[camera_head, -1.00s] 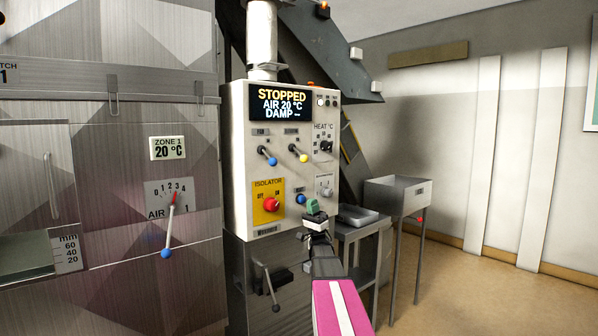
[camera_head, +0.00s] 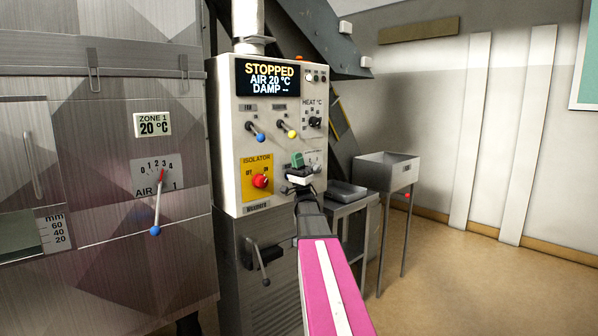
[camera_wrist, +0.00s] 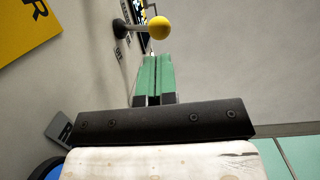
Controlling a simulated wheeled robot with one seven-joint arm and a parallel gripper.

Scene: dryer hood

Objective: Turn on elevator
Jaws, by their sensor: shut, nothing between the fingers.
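The beige control panel (camera_head: 226,130) has two levers near its middle, one with a blue ball (camera_head: 257,137) and one with a yellow ball (camera_head: 291,134). In the wrist view the green fingers (camera_wrist: 155,72) are together, pointing up toward the yellow ball (camera_wrist: 159,28), with a gap between. My gripper hides the lower blue lever in the head view. The display (camera_head: 268,78) reads STOPPED, AIR 20 °C, DAMP --.
The red isolator knob (camera_head: 260,181) on its yellow plate is left of my gripper. A heat knob (camera_head: 315,122) is to the right. A crank handle (camera_head: 264,268) sticks out below the panel. A metal bin on legs (camera_head: 384,171) stands right. Floor further right is clear.

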